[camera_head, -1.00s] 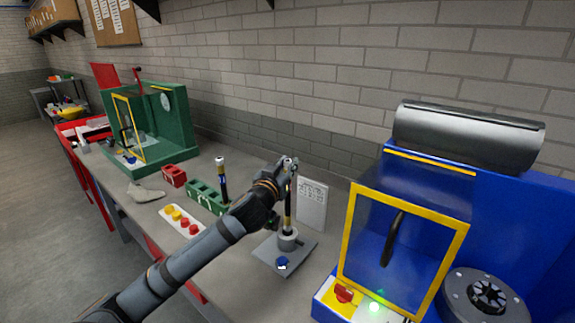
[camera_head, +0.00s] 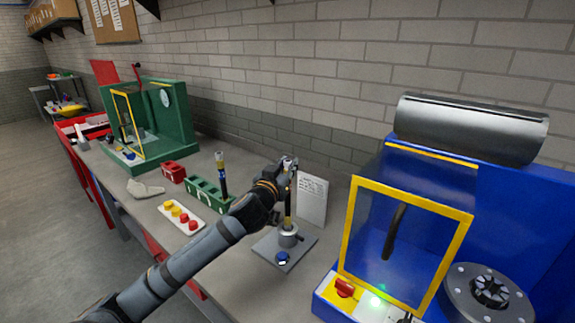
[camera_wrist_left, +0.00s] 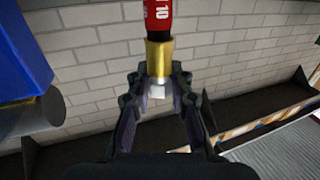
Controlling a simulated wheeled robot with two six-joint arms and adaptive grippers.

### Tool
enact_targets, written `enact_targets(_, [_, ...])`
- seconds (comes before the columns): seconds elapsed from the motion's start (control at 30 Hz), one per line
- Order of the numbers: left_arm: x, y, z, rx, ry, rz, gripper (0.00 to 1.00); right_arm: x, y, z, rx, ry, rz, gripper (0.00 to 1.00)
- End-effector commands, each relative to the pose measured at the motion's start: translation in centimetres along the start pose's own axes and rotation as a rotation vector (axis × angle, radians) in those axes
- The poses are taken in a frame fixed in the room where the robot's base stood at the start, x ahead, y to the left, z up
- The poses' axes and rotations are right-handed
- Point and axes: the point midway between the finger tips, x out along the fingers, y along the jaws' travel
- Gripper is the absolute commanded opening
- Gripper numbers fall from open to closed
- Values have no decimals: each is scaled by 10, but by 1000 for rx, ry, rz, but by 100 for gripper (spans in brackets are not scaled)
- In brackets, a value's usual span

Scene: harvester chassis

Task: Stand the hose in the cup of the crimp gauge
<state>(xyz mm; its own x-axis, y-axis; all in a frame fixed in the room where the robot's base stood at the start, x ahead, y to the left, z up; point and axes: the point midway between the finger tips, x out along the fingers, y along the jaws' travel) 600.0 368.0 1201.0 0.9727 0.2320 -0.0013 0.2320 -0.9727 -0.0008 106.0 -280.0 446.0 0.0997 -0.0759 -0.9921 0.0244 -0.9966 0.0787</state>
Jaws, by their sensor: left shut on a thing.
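The hose (camera_head: 288,205) is a dark upright tube with yellowish bands. My left gripper (camera_head: 288,168) is shut on its upper part. In the left wrist view the fingers (camera_wrist_left: 158,88) close around a brass fitting (camera_wrist_left: 158,57), with a red section marked 10 (camera_wrist_left: 158,14) beyond it. The crimp gauge (camera_head: 265,246) is a grey plate with a round cup (camera_head: 288,239) and a blue knob. The hose's lower end meets the cup's mouth; how deep it sits is hidden. My right gripper is not in view.
A blue machine (camera_head: 520,200) with a yellow-framed guard (camera_head: 402,190) stands close on the right. A green rack (camera_head: 205,194) holding another upright hose (camera_head: 221,178) and a white button panel (camera_head: 181,217) are left. A white card (camera_head: 312,200) stands behind the gauge.

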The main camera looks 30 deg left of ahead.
Motion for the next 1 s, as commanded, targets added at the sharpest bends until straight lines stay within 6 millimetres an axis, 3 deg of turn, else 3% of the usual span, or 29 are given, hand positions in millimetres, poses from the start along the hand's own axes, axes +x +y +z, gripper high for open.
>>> enact_targets(1.0, [0, 0, 36, 0, 2, 0, 0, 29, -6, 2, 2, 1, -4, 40])
